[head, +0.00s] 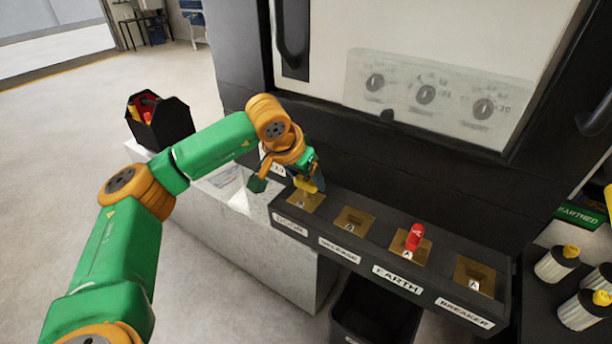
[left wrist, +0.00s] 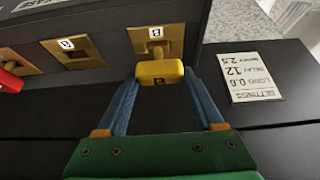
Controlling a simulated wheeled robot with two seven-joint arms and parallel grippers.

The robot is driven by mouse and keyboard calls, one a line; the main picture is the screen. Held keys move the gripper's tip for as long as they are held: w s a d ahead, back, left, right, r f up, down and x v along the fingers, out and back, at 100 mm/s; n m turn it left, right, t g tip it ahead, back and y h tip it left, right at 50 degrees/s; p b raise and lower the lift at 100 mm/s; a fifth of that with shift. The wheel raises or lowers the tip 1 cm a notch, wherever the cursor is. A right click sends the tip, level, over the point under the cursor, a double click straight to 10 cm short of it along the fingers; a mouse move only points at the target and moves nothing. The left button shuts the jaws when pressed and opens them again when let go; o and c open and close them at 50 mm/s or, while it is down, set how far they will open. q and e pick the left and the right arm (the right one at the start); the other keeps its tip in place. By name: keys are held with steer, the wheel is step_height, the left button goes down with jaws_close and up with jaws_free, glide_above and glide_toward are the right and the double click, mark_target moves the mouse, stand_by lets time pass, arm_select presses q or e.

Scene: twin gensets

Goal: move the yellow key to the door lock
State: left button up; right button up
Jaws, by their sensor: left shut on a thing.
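The yellow key (head: 308,186) is in my left gripper (head: 306,182), whose two blue fingers close on its block-shaped head. The key's head also shows between the fingertips in the left wrist view (left wrist: 160,73). The door lock (head: 300,202) is the brass plate at the left end of the sloped key panel. In the left wrist view the door lock plate (left wrist: 154,44) lies just beyond the key. The key's shaft is hidden, so I cannot tell whether it sits in the lock. My right gripper is not in view.
A red key (head: 415,236) stands in the earth lock. The second lock (head: 352,221) and breaker lock (head: 474,276) hold no key. A black toolbox (head: 160,122) stands on the pale bench at left. Several white cylinders (head: 557,264) stand at right. A dark bin (head: 375,312) is below the panel.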

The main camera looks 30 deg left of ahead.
mark_target(306, 179)
arm_select(q)
steer(key=shift+f+b, duration=0.6)
steer(key=shift+f, duration=0.3)
steer(key=o, duration=1.5)
steer(key=shift+o, duration=0.2)
steer(key=shift+r, duration=0.1)
step_height(306, 179, up, 8)
steer(key=p, duration=0.7)
steer(key=shift+f, duration=0.3)
steer(key=shift+f, duration=0.1)
